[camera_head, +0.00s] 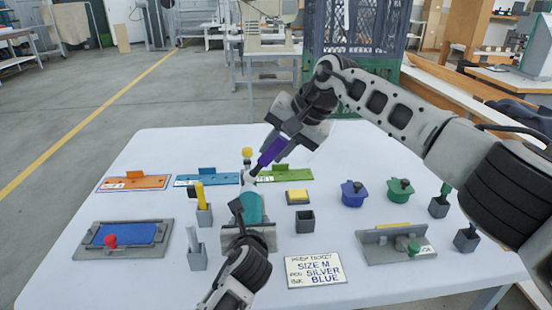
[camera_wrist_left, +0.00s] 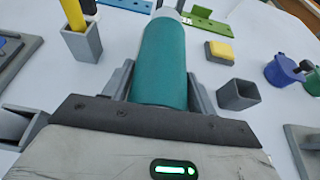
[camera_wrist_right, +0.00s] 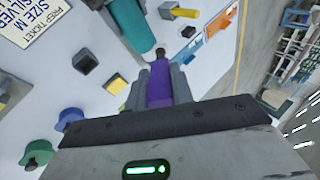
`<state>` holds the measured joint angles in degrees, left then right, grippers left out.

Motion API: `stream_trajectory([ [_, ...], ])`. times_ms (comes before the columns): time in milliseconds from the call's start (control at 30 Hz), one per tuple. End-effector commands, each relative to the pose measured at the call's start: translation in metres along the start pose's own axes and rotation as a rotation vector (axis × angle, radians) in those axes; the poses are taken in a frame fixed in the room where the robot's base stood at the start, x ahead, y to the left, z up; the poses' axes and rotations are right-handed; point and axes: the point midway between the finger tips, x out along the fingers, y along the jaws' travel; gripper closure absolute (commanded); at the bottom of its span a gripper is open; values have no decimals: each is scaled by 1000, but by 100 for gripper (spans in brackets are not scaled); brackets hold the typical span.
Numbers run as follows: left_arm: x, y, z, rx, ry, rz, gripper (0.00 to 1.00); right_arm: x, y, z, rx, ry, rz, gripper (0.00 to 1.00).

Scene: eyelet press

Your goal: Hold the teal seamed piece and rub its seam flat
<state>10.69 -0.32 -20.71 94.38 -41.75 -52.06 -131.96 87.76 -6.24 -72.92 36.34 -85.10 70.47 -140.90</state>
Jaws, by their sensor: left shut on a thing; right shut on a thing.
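The teal seamed piece (camera_head: 252,207) is a rounded cylinder with a pale far end. My left gripper (camera_head: 246,226) is shut on its near part and holds it above the table. In the left wrist view the teal piece (camera_wrist_left: 162,65) stands between the fingers; I see no clear seam line. My right gripper (camera_head: 284,141) is shut on a purple tool (camera_head: 272,151) with a dark tip, tilted down toward the teal piece's far end. In the right wrist view the purple tool (camera_wrist_right: 158,85) points at the teal piece (camera_wrist_right: 133,25); I cannot tell whether they touch.
Orange (camera_head: 135,183), blue (camera_head: 190,181) and green (camera_head: 292,175) plates lie at the back. A blue pot (camera_head: 353,192), a green pot (camera_head: 399,189) and a grey fixture (camera_head: 390,250) stand right. A blue-padded grey plate (camera_head: 85,250) lies left. A ticket (camera_head: 315,269) lies in front.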

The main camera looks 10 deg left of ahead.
Motion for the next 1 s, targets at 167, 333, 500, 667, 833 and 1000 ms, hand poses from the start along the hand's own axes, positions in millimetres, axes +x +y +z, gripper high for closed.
stream_trajectory([
  [167,0,0,0,0,0,0,57,-12,-9,-2,0,1,-1,99],
  [333,0,0,0,0,0,0,57,-14,-10,-2,0,0,-1,99],
  [500,0,0,0,0,0,0,57,-14,-10,-2,0,0,-1,99],
  [667,0,0,0,0,0,0,57,-19,-13,-3,-1,1,-2,99],
  [833,0,0,0,0,0,0,57,-32,-22,-5,-1,2,-2,99],
  [1000,0,0,0,0,0,0,57,-39,-26,-6,0,0,-1,99],
])
